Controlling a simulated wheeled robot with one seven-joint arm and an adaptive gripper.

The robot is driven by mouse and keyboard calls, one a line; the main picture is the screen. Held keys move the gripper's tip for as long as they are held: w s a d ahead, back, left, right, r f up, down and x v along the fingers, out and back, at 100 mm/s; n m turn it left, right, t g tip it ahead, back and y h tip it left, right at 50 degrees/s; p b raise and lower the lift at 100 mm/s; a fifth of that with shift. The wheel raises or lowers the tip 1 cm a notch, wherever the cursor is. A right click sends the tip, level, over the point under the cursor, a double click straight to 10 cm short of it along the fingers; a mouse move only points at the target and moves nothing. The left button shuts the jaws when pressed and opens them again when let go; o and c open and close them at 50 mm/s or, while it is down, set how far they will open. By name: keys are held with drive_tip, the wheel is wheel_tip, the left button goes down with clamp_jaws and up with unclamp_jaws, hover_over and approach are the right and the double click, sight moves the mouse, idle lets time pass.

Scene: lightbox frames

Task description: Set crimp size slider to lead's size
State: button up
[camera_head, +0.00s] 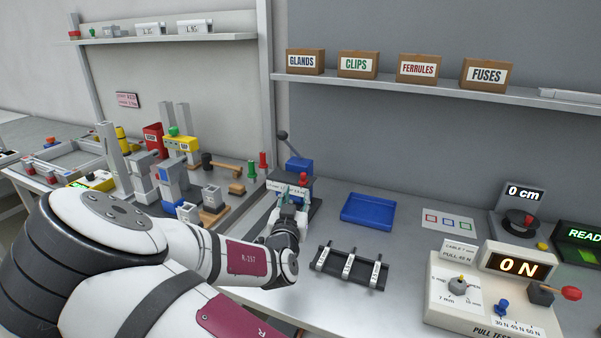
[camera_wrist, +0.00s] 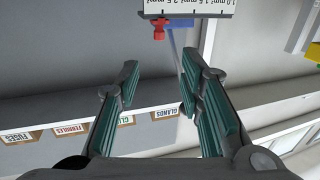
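The crimp tool (camera_head: 299,164) is a blue body with a dark lever on the bench beyond my gripper. Its white size scale (camera_head: 284,188) faces me. In the wrist view the scale (camera_wrist: 190,7) appears upside down at the top, with marks 1.0, 1.5 and 2.5 mm². A red knob (camera_wrist: 159,31), apparently the slider's, sits by its left end in that view, near the 2.5 mark. My gripper (camera_head: 298,200) is just in front of the scale. In the wrist view my gripper (camera_wrist: 158,80) is open and empty, its teal pads apart. No lead is clearly recognisable.
A black rack (camera_head: 348,270) with three white tags stands right of my forearm. A blue tray (camera_head: 368,211) lies behind it. A pull tester (camera_head: 492,298) reads 0 N; its card (camera_head: 459,251) says cable 7 mm, pull 45 N. Fixtures (camera_head: 180,165) crowd the left.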

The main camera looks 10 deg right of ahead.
sight(303, 175)
drive_tip(key=x, duration=1.3)
drive_tip(key=shift+w+d, duration=0.15)
drive_tip(key=shift+w, duration=0.2)
drive_tip(key=shift+c, duration=0.3)
clamp_jaws()
